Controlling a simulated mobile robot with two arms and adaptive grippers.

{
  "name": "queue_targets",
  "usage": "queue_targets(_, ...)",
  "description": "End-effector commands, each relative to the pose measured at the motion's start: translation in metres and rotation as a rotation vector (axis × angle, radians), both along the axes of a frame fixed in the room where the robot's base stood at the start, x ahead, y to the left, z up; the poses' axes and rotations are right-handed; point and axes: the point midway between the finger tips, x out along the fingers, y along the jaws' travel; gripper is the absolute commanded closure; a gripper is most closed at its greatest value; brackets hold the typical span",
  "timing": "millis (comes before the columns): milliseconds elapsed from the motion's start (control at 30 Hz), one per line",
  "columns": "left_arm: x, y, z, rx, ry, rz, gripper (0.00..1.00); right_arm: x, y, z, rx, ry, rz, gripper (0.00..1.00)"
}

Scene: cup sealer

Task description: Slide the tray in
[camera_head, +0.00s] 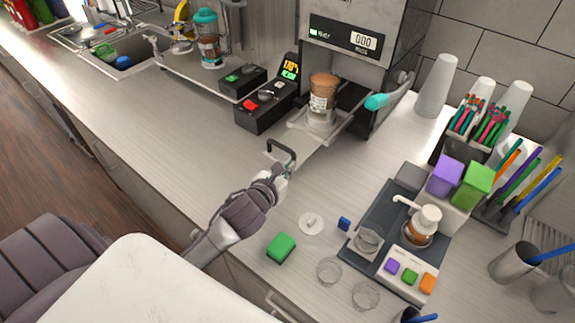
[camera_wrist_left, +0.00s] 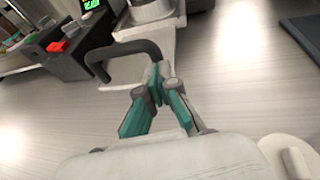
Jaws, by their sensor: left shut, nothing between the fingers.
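The cup sealer (camera_head: 352,52) stands at the back of the counter with a lit display. Its tray (camera_head: 318,153) sticks out toward me, with a dark bar handle (camera_head: 283,149) at its front end. A cup with brown contents (camera_head: 322,97) stands on the tray, under the machine's head. The handle also shows in the left wrist view (camera_wrist_left: 124,50), with the tray (camera_wrist_left: 158,48) behind it. My left gripper (camera_head: 281,170) is shut and empty, its fingertips close to the right end of the handle; I cannot tell whether they touch. My right gripper is not in view.
A black control box (camera_head: 262,107) stands left of the tray. A teal-tipped lever (camera_head: 378,101) is at its right. A green block (camera_head: 281,247), a white lid (camera_head: 311,223) and a dark mat (camera_head: 376,222) with small items lie nearer right. The counter left of my gripper is clear.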

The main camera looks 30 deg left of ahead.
Motion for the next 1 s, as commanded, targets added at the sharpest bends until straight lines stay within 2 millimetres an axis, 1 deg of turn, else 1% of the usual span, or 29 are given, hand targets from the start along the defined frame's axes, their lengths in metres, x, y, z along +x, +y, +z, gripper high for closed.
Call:
queue_targets(300,0.001,0.0,0.0,0.001,0.0,0.001,1.0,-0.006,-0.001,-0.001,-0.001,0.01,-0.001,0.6)
queue_targets(467,0.01,-0.001,0.002,0.003,-0.003,0.0,1.0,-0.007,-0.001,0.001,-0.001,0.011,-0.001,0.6)
queue_targets(567,0.024,-0.002,0.002,0.006,-0.003,0.0,1.0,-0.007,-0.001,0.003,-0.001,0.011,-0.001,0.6)
queue_targets(667,0.043,-0.005,0.003,0.004,-0.004,0.0,1.0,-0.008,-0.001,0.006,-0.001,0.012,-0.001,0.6)
queue_targets(1000,0.12,-0.015,0.002,0.004,-0.004,0.002,1.0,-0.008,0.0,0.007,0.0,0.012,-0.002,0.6)
